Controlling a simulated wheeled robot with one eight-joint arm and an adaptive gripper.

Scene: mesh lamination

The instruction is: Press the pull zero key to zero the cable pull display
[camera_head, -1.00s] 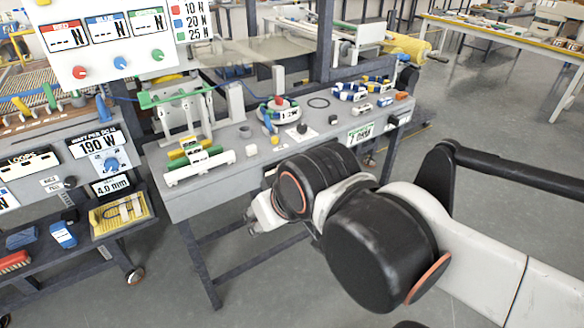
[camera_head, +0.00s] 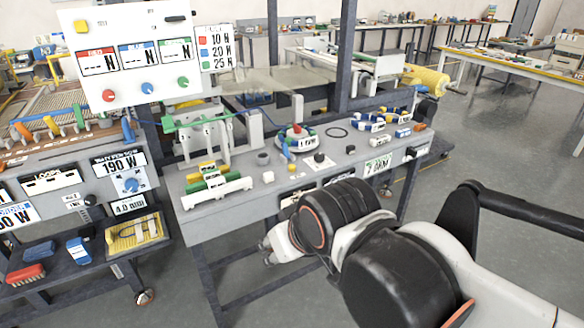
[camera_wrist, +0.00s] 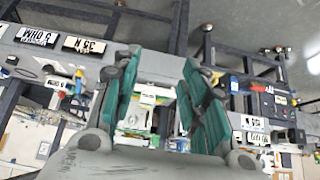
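The white display panel (camera_head: 140,93) stands at the upper left of the head view. It has red, blue and green framed readouts showing dashes and N, such as the blue-framed one (camera_head: 139,56). Red, blue and green knobs sit below them. My gripper (camera_head: 275,250) is low in front of the middle bench, partly hidden by my arm, well below and right of the panel. In the wrist view my gripper (camera_wrist: 159,72) shows two teal fingers apart with nothing held.
The grey bench (camera_head: 235,222) carries a green-and-white fixture (camera_head: 215,187), a red-topped round part (camera_head: 297,137) and several small parts. A left station shows 190 W (camera_head: 119,162), with a yellow tray (camera_head: 134,233) on its lower shelf. Clear floor lies right.

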